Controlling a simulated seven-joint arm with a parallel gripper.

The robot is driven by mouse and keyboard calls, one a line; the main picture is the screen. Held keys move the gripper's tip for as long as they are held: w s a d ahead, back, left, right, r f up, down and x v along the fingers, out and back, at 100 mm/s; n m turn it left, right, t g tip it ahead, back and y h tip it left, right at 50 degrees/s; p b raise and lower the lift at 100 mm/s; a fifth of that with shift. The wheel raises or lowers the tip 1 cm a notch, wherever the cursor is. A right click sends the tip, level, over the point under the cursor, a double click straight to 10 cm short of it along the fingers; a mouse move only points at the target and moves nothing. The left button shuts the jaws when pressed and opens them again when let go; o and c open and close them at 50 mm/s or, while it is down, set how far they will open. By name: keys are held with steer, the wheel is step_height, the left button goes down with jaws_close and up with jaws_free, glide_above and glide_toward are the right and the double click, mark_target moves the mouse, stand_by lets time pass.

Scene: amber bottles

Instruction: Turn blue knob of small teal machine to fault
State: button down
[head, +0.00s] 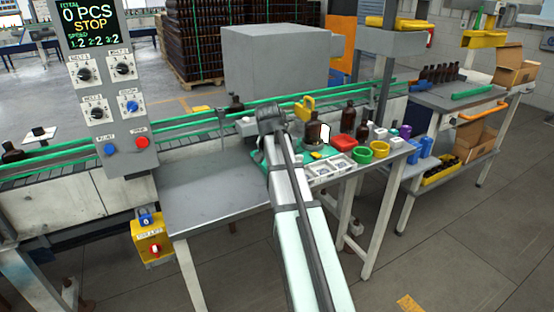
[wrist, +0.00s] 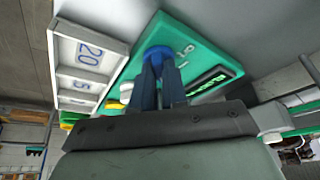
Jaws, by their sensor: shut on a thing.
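The small teal machine (wrist: 205,52) fills the upper middle of the wrist view, with white marks and a dark display (wrist: 211,82) with green characters on its face. Its blue knob (wrist: 158,50) sits between the fingers of my gripper (wrist: 160,72), which is shut on it. The fingers cover much of the knob, so I cannot tell which mark it points to. In the head view my arm covers part of the teal machine (head: 258,157), and the fingers and knob are hidden.
White trays with numbers (wrist: 88,60) lie beside the machine. A conveyor with green rails (head: 190,127) runs behind. The table's left part (head: 215,185) is clear.

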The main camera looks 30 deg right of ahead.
steer(key=c, duration=1.2)
jaws_free()
steer(key=shift+o, duration=0.2)
steer(key=v, duration=1.3)
steer(key=shift+r, duration=0.4)
steer(key=shift+s, duration=0.1)
